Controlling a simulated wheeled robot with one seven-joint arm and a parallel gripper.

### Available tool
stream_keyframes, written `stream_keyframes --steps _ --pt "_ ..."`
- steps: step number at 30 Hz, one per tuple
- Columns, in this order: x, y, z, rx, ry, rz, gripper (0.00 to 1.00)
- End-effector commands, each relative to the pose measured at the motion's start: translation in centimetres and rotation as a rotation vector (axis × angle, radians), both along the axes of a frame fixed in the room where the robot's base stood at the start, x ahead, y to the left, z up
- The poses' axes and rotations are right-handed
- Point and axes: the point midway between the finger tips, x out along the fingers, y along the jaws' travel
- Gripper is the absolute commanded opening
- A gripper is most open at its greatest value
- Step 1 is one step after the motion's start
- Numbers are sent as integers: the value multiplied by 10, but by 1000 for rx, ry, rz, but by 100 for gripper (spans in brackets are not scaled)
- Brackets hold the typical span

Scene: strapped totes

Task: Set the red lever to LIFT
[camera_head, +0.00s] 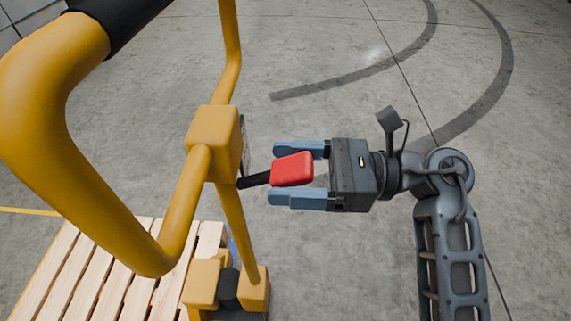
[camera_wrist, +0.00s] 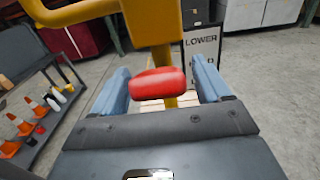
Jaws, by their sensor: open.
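The red lever (camera_head: 292,169) has a red grip on a short black stem that comes out of a yellow block (camera_head: 213,143) on the yellow handle frame. My gripper (camera_head: 284,172) is open, with one blue finger on each side of the red grip. In the wrist view the red grip (camera_wrist: 158,82) sits between the two fingers, with a visible gap to the right one. A white sign plate (camera_wrist: 202,55) behind it reads LOWER at the top; its lower words are partly hidden by the right finger. The lever's exact setting cannot be told.
The yellow handle frame (camera_head: 185,215) stands close to the left of my gripper. A wooden pallet (camera_head: 100,270) lies at the lower left. A shelf with orange cones (camera_wrist: 27,125) shows at left in the wrist view. The floor to the right is open.

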Motion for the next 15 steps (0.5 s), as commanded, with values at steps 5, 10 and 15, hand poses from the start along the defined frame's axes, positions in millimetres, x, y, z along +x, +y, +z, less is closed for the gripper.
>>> stream_keyframes --steps 5,10,15 --pt "0 9 0 1 0 0 77" --pt "0 9 0 1 0 -1 77" --pt "0 9 0 1 0 -1 66"
